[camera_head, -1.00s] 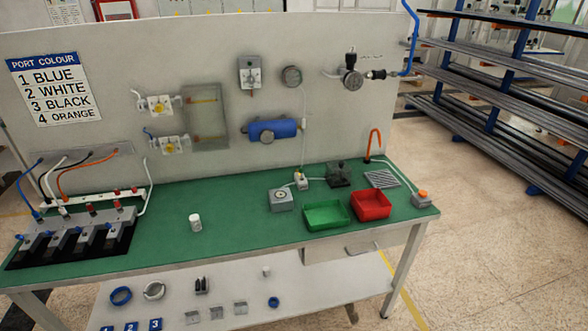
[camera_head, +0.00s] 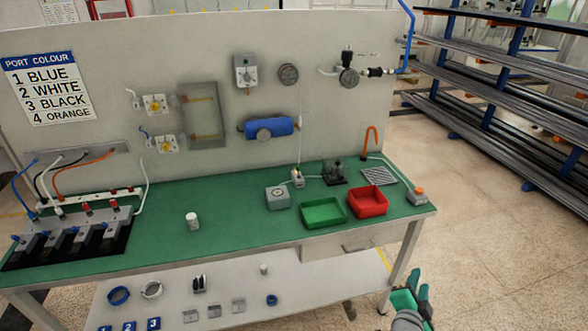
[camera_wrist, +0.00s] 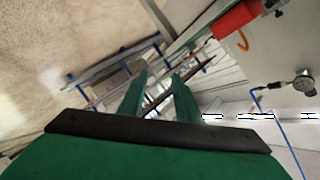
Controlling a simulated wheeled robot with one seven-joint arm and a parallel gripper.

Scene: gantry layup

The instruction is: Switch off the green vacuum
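My gripper (camera_head: 417,282) has green fingers and is at the lower right of the head view, in front of the bench's right end. In the wrist view, my gripper (camera_wrist: 158,76) has its two fingers apart with nothing held between them. Nothing is clearly recognisable as a green vacuum. A small dark device (camera_head: 334,173) stands at the back of the bench, beside a small fitting (camera_head: 297,177) with a white tube. A grey box with a round dial (camera_head: 278,197) stands in front of them. Switch positions are too small to read.
The green-topped bench (camera_head: 160,225) holds a green bin (camera_head: 323,212), a red bin (camera_head: 369,202) and an orange-topped box (camera_head: 417,195). The back panel (camera_head: 340,120) carries yellow-knobbed valves (camera_head: 154,104), a blue tank (camera_head: 269,128) and a gauge (camera_head: 348,77). Floor at right is clear before the racks.

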